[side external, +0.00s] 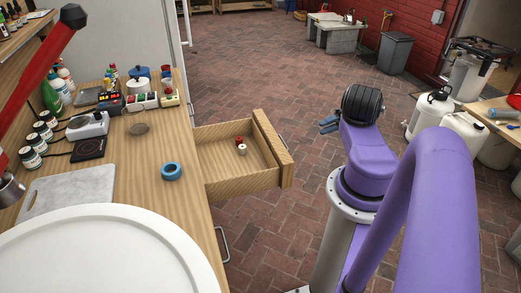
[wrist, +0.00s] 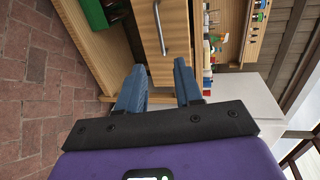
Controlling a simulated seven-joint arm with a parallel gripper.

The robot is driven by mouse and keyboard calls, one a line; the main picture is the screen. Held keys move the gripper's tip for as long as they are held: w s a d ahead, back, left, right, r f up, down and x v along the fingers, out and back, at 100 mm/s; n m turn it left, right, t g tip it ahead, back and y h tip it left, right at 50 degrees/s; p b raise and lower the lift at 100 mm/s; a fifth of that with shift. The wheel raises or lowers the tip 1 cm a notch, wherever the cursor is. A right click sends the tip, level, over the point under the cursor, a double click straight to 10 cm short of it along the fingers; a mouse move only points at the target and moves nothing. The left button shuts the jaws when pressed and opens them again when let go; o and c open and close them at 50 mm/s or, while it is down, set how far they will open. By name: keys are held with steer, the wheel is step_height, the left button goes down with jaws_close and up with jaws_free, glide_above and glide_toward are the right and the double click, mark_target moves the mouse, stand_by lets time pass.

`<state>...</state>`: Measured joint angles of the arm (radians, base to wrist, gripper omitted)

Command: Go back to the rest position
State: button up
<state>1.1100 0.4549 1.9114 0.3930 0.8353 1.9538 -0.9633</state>
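My gripper (side external: 328,125) is in the air over the brick floor, to the right of the open drawer and apart from it in the side view. Its two blue fingers point left toward the bench. In the wrist view my gripper (wrist: 160,78) has its fingers spread with nothing held between them. A wooden drawer front with a metal handle (wrist: 161,28) shows beyond the fingers.
The drawer (side external: 282,150) is pulled out and holds small red and white items (side external: 241,147). The wooden bench (side external: 178,208) carries a blue ring (side external: 172,172), jars, bottles and a large white round surface (side external: 100,255). The brick floor (side external: 262,80) behind is open.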

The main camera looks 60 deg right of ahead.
steer(key=w+a+r+n+g, duration=0.2)
steer(key=w+a+r+g, duration=0.3)
steer(key=w, duration=0.5)
steer(key=w+a+r+n+g, duration=0.2)
steer(key=w+a+r+g, duration=0.25)
steer(key=w, duration=0.45)
steer(key=w+a+r+n+g+h, duration=0.25)
steer(key=a+r, duration=0.25)
steer(key=a, duration=0.5)
steer(key=w+a+r+n+g+h, duration=0.1)
steer(key=w+a+r+n+g, duration=0.2)
steer(key=a, duration=0.7)
steer(key=s+a+r+n+h, duration=0.3)
steer(key=s+a+r, duration=0.15)
steer(key=a, duration=0.55)
steer(key=s+a+r+n+h, duration=0.2)
steer(key=s+a+r+h, duration=0.15)
steer(key=s+a, duration=0.45)
steer(key=s+a+r+n+t, duration=0.1)
steer(key=s+a+n+t, duration=0.1)
steer(key=s, duration=0.5)
steer(key=s+a+r+n+t, duration=0.1)
steer(key=s+a+n+t, duration=0.1)
steer(key=s+n, duration=0.3)
steer(key=s, duration=0.3)
steer(key=shift+s+a+h, duration=0.15)
steer(key=shift+s+h, duration=0.05)
steer(key=shift+h, duration=0.2)
